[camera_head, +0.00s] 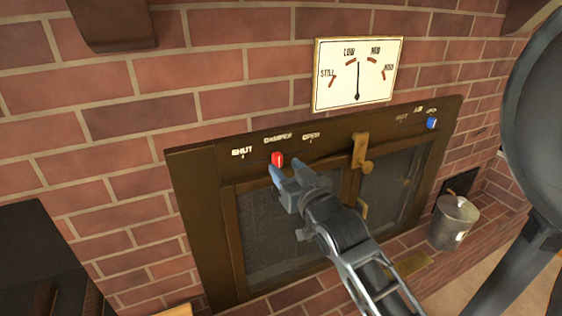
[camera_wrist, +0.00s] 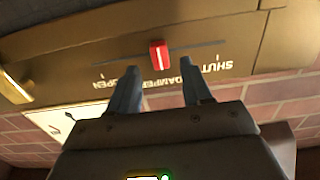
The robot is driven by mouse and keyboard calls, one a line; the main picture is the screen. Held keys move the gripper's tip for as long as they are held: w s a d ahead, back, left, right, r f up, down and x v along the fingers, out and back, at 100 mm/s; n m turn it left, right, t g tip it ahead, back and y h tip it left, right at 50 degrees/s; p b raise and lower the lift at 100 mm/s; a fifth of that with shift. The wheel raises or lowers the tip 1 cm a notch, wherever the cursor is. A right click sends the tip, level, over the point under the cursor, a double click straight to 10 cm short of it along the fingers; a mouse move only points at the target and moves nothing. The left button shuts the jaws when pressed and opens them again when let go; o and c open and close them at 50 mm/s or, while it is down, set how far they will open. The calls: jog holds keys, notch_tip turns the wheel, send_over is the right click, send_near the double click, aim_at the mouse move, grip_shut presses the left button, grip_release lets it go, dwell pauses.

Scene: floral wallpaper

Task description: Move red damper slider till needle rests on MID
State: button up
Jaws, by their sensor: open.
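The red damper slider (camera_head: 277,159) sits on the dark top rail of the stove front, below the DAMPER label and between SHUT and OPEN. The white dial (camera_head: 357,75) above reads STILL, LOW, MID and a fourth mark that is hard to read. Its black needle (camera_head: 358,80) points nearly straight up, between LOW and MID. My gripper (camera_head: 283,171) is open just below the slider. In the wrist view the red slider (camera_wrist: 158,54) stands beyond and between the two fingertips (camera_wrist: 156,68), apart from both.
A blue slider (camera_head: 431,123) is on the right of the rail. A brass latch (camera_head: 361,152) sticks out between the glass doors. A metal pot (camera_head: 453,222) stands at the right. Brick wall surrounds the stove front.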

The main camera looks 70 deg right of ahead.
aim_at(279, 161)
jog(key=shift+x, duration=1.8)
jog(key=shift+c, duration=0.2)
jog(key=shift+a, duration=0.1)
grip_shut()
